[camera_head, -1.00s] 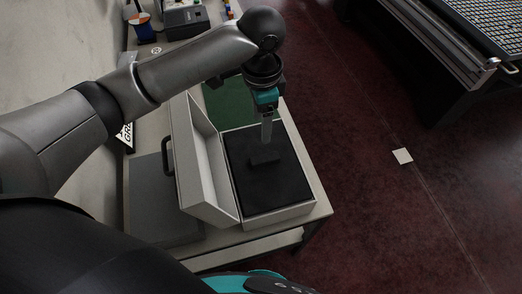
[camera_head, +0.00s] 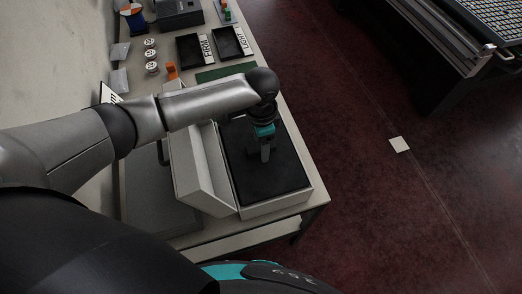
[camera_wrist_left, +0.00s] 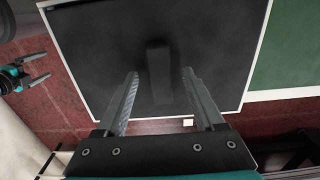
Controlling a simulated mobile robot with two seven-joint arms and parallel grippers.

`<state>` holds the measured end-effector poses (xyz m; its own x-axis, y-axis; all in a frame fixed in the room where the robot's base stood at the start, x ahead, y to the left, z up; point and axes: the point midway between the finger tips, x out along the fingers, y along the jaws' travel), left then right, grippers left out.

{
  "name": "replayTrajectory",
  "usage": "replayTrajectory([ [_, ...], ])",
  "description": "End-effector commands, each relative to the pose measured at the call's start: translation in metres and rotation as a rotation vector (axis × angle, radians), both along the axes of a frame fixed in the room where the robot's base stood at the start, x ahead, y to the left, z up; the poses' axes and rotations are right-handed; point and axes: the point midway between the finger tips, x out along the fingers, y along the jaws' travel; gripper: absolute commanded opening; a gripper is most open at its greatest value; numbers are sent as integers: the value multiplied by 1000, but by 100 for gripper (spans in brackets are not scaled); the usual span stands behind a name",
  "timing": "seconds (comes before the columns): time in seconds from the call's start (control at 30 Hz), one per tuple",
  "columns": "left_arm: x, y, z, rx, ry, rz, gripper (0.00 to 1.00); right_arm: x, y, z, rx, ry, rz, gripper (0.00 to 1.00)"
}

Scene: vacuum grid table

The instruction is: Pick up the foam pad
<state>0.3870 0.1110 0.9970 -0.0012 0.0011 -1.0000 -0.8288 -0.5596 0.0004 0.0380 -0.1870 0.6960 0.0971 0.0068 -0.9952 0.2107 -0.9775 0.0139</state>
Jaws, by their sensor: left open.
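A grey box (camera_head: 291,200) stands open on the table, with a flat black surface (camera_head: 277,190) inside it. A small dark block, which looks like the foam pad (camera_wrist_left: 158,78), lies on this black surface in the left wrist view. In the head view my gripper mostly hides it. My left gripper (camera_head: 265,157) points down over the black surface. In the left wrist view its fingers (camera_wrist_left: 160,90) are apart, one on each side of the near end of the block, with nothing held. My right gripper (camera_wrist_left: 36,76) shows at the left edge, fingers apart and empty.
The box's raised lid (camera_head: 190,165) stands on its left side. A green mat (camera_head: 225,71), dark labelled trays (camera_head: 231,43) and an orange object (camera_head: 171,71) lie farther back. The table's right edge drops to the red floor (camera_head: 370,210).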

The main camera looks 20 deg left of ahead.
Motion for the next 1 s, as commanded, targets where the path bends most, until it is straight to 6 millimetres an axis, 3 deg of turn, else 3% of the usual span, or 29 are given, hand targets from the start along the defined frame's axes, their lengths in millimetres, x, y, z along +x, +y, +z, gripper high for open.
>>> replayTrajectory([
  [0.33, 0, 0, -7, 0, -1, -1, 68, -1, 1, -1, 2, 1, 0, 100],
  [0.9, 0, 0, -7, 0, -1, 0, 4, -4, -2, -1, -3, 7, 3, 100],
  [1.0, 0, 0, -7, 0, -1, 0, 0, -4, -2, -1, -4, 6, 3, 100],
])
